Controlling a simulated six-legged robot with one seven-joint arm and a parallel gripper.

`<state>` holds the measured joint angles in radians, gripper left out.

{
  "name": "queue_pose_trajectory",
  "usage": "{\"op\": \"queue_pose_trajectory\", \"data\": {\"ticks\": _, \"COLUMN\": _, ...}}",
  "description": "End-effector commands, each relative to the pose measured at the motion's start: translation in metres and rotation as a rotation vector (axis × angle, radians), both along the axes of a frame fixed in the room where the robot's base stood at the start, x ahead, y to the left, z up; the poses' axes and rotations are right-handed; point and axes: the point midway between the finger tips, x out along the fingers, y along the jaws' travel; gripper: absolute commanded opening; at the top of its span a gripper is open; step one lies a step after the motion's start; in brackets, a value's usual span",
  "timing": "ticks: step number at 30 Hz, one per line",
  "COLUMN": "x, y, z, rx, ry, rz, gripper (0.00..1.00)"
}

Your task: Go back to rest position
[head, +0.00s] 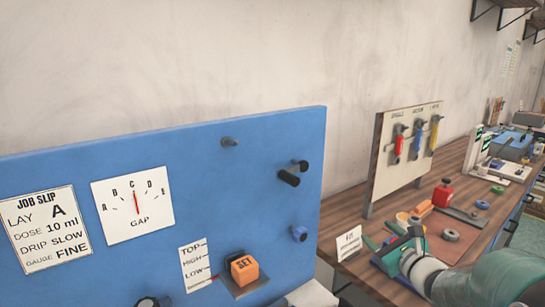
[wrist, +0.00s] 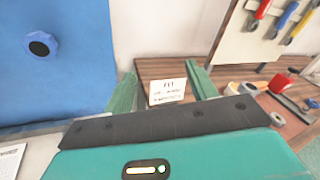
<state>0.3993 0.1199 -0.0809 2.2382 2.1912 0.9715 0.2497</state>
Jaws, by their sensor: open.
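My gripper (wrist: 161,72) shows in the wrist view with its two green fingers spread apart. Nothing is held between them. A small white card (wrist: 166,91) stands on the wooden bench beyond, seen through the gap between the fingers. In the head view my green and white arm reaches in from the lower right, over the bench's front part, and my gripper (head: 392,240) is near the card (head: 349,242), to its right.
A blue panel (head: 230,180) with knobs, a gauge (head: 133,205), a job slip (head: 45,229) and an orange SET block (head: 244,269) stands left. Open air lies above the bench.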

Motion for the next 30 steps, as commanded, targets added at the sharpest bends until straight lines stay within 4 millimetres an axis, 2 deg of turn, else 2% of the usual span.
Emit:
{"op": "queue_pose_trajectory", "data": {"ticks": 1, "x": -0.009, "y": 0.028, "z": 0.009, "rx": -0.082, "ry": 0.000, "rz": 0.089, "gripper": 0.57}}
{"op": "queue_pose_trajectory", "data": {"ticks": 6, "x": -0.053, "y": 0.108, "z": 0.017, "rx": -0.387, "ry": 0.005, "rz": 0.383, "gripper": 0.57}}
{"op": "queue_pose_trajectory", "data": {"ticks": 9, "x": -0.085, "y": 0.143, "z": 0.015, "rx": -0.578, "ry": 0.000, "rz": 0.544, "gripper": 0.57}}
{"op": "queue_pose_trajectory", "data": {"ticks": 13, "x": -0.128, "y": 0.174, "z": 0.008, "rx": -0.837, "ry": -0.012, "rz": 0.740, "gripper": 0.57}}
{"op": "queue_pose_trajectory", "data": {"ticks": 16, "x": -0.162, "y": 0.187, "z": 0.000, "rx": -1.045, "ry": -0.025, "rz": 0.879, "gripper": 0.57}}
{"op": "queue_pose_trajectory", "data": {"ticks": 20, "x": -0.202, "y": 0.190, "z": -0.010, "rx": -1.325, "ry": -0.042, "rz": 1.040, "gripper": 0.57}}
{"op": "queue_pose_trajectory", "data": {"ticks": 24, "x": -0.237, "y": 0.179, "z": -0.017, "rx": -1.639, "ry": -0.060, "rz": 1.189, "gripper": 0.57}}
{"op": "queue_pose_trajectory", "data": {"ticks": 30, "x": -0.271, "y": 0.149, "z": -0.017, "rx": -2.069, "ry": -0.065, "rz": 1.340, "gripper": 0.57}}
